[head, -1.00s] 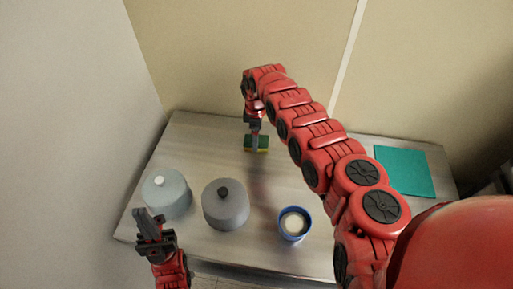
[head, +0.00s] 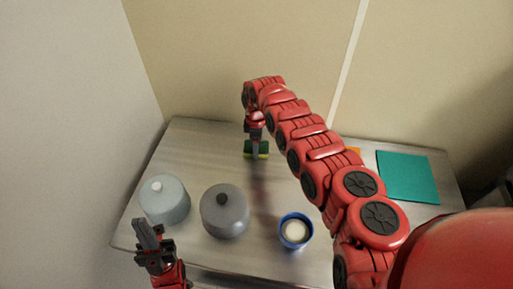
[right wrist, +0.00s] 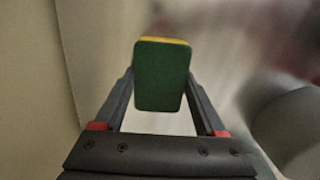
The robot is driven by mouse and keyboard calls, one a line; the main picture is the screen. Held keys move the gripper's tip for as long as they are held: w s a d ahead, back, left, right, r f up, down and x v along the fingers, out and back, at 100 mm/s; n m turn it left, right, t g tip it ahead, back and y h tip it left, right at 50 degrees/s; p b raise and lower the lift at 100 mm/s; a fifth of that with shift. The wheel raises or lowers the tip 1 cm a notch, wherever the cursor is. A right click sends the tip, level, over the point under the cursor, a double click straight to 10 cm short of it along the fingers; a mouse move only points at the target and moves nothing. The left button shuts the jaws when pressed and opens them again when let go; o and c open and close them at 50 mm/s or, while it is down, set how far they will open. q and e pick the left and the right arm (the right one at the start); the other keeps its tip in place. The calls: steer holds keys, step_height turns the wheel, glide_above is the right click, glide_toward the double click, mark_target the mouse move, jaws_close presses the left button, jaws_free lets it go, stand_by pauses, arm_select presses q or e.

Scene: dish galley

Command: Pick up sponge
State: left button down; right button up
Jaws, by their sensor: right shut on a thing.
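The sponge, green with a yellow layer, shows at the back of the steel table in the head view (head: 263,150). In the right wrist view the sponge (right wrist: 161,76) sits between the two fingers, its green face toward the camera. My right gripper (head: 255,148) is shut on the sponge, with a finger on each side of it. Whether the sponge touches the table is hard to tell. My left gripper (head: 146,236) is at the table's front left, away from the sponge; it holds nothing that I can see, and its jaw gap is unclear.
A pale blue-grey lidded pot (head: 165,201) and a darker grey lidded pot (head: 225,213) stand at the front left. A blue cup with pale contents (head: 295,231) is at the front middle. A teal mat (head: 408,177) lies right. An orange thing (head: 353,150) is partly hidden by my arm.

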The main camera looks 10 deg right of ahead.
steer(key=shift+r, duration=0.1)
